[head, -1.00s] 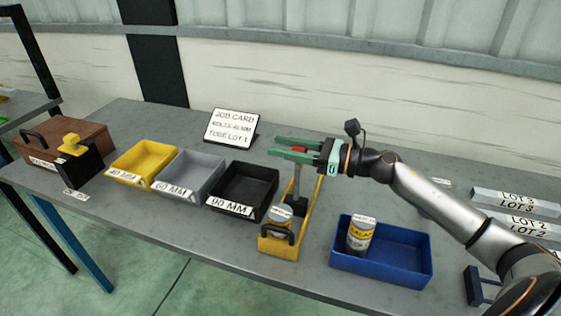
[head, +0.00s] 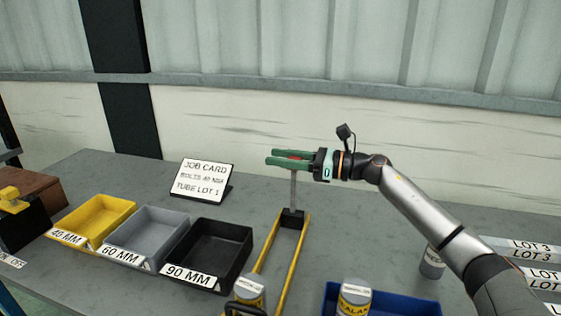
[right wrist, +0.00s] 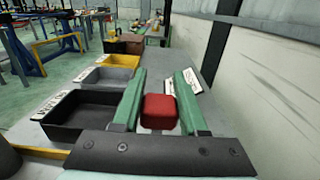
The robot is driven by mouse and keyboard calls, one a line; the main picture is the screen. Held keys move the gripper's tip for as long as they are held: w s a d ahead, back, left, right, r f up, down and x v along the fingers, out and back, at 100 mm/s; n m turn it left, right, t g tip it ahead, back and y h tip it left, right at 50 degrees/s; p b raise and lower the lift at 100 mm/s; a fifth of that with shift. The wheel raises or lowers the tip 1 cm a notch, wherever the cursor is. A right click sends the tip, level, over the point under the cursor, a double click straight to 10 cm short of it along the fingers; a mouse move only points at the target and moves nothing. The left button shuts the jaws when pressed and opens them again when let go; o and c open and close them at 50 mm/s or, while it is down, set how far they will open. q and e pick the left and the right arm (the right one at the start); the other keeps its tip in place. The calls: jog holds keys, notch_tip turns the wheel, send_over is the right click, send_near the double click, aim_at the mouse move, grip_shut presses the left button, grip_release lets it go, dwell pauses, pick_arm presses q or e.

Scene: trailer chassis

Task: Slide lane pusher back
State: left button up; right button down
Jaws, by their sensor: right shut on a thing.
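The lane pusher (head: 293,190) is an upright grey post on a dark block, with a red knob on top. It stands at the far end of the yellow-railed lane (head: 264,251). My right gripper (head: 275,157) is shut on the red knob, which also shows between the green fingers in the right wrist view (right wrist: 159,110). A can (head: 249,291) with a pale label on top is at the near end of the lane, apart from the pusher. The near end of the lane is cut off by the picture edge. My left gripper is not in view.
A black bin (head: 209,250), a grey bin and a yellow bin stand left of the lane. A blue tray (head: 400,304) with a can (head: 354,297) is at the right front. A job card (head: 202,180) stands behind the bins. The wall is behind the table.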

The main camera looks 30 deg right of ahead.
jog(key=shift+w+d+r, duration=0.1)
jog(key=shift+d, duration=0.15)
jog(key=c, duration=0.6)
grip_release()
jog(key=shift+w, duration=0.1)
jog(key=shift+c, duration=0.2)
jog(key=shift+o, duration=1)
jog(key=shift+a, duration=0.1)
jog(key=b+v, duration=0.3)
jog(key=v, duration=0.9)
jog(key=shift+s, duration=0.3)
